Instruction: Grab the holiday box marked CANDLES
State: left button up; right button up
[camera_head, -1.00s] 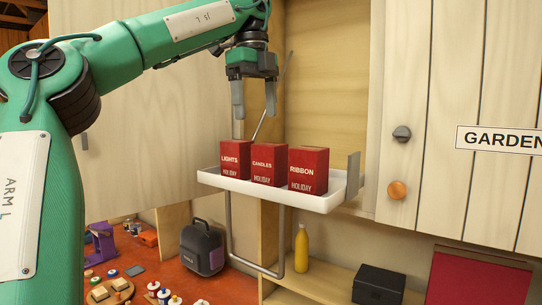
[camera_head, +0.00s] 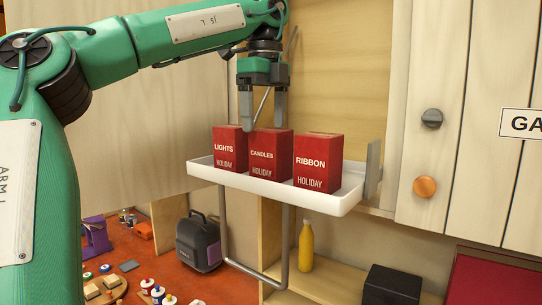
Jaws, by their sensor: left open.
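The red CANDLES box (camera_head: 268,158) stands upright in the middle of a row of three HOLIDAY boxes. The LIGHTS box (camera_head: 229,150) is on its left and the RIBBON box (camera_head: 317,165) on its right. All three stand on a white tray-like shelf (camera_head: 335,203). My left gripper (camera_head: 263,122) points down, open and empty, with its fingertips at the top of the CANDLES box. The left fingertip shows by the gap towards the LIGHTS box; the right one shows over the CANDLES top. I cannot tell whether they touch. My right gripper is out of view.
Pale wooden doors with knobs (camera_head: 425,186) stand at right. A grey upright plate (camera_head: 374,165) is at the tray's right end. Below are a yellow bottle (camera_head: 306,247), a black box (camera_head: 391,286) and a dark case (camera_head: 198,243).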

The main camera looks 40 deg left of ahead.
aim_at(271, 129)
pick_arm(q)
jog(key=shift+s+d+f, duration=0.1)
jog(key=shift+s+f, duration=0.05)
jog(key=shift+f, duration=0.25)
jog(key=shift+d+f, duration=0.1)
jog(key=shift+d, duration=0.1)
jog(key=shift+d+f+p, duration=0.15)
jog(key=shift+f+p, duration=0.05)
jog(key=shift+p, duration=0.3)
jog(key=f+p, duration=0.1)
jog(key=f, duration=0.1)
jog(key=w+f+p, duration=0.1)
jog(key=f, duration=0.1)
jog(key=shift+d, duration=0.1)
jog(key=shift+s+f, duration=0.15)
jog(key=shift+f, duration=0.2)
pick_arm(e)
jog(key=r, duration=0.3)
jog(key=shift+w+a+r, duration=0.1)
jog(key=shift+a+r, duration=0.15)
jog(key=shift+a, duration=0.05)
pick_arm(q)
jog(key=shift+d, duration=0.15)
jog(key=c, duration=1.1)
jog(key=shift+c, duration=0.2)
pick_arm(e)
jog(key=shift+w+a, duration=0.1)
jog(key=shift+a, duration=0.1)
